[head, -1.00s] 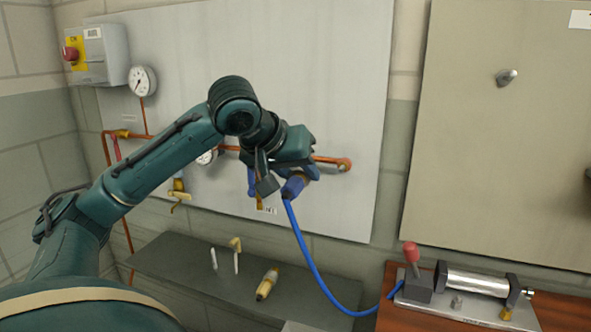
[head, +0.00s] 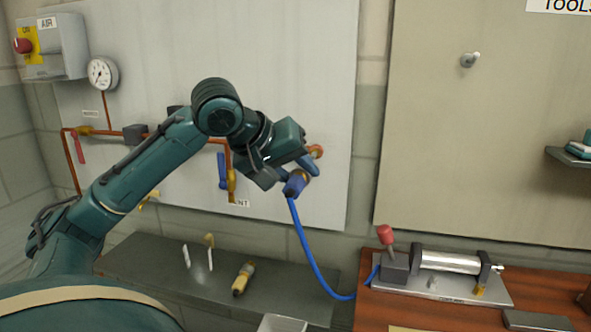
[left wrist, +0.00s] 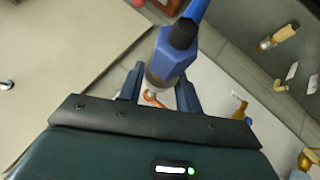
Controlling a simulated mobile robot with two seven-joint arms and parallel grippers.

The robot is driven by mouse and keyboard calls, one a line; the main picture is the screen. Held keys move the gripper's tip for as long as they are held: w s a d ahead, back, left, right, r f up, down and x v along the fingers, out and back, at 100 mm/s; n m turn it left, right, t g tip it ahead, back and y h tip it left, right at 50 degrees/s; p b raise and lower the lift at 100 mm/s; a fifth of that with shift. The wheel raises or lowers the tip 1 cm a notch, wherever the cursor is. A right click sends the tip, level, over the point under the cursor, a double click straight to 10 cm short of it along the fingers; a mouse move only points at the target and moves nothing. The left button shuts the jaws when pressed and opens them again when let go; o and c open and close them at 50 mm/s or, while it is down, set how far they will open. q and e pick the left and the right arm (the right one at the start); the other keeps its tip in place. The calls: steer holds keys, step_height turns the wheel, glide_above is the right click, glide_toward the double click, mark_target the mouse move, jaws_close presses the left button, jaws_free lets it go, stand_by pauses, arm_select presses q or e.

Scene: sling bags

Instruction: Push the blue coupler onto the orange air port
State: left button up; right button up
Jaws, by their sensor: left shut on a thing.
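The blue coupler (head: 296,185) is on the end of a blue hose and is held by my left gripper (head: 300,176), in front of the wall panel. In the left wrist view the coupler (left wrist: 179,48) lies between the two fingers, with its metal end toward the panel. The orange air port (head: 317,151) ends the copper pipe on the panel, just above and right of the coupler in the head view. Part of an orange ring, likely the port (left wrist: 151,99), shows past the coupler's metal end. I cannot tell whether they touch. My right gripper is out of view.
The blue hose (head: 312,265) hangs down to a cylinder fixture (head: 447,262) on the wooden bench (head: 385,310). A dark shelf (head: 150,262) below the panel holds a yellow-and-grey fitting (head: 243,278). A brass valve with a blue handle (head: 222,172) is left of my gripper.

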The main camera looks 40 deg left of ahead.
arm_select(q)
steer(key=w+p, duration=0.1)
steer(key=w+a+p, duration=0.1)
steer(key=p, duration=0.1)
steer(key=shift+w+a+r, duration=0.25)
steer(key=shift+w+a, duration=0.05)
steer(key=shift+w, duration=0.1)
steer(key=shift+w+a+f+p, duration=0.25)
steer(key=shift+w+a+p, duration=0.25)
steer(key=shift+w+p, duration=0.3)
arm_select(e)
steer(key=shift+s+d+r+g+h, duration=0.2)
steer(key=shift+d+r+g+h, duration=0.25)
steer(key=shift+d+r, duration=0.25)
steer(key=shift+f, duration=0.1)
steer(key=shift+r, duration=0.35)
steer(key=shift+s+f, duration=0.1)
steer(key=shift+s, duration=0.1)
arm_select(q)
steer(key=shift+p, duration=0.35)
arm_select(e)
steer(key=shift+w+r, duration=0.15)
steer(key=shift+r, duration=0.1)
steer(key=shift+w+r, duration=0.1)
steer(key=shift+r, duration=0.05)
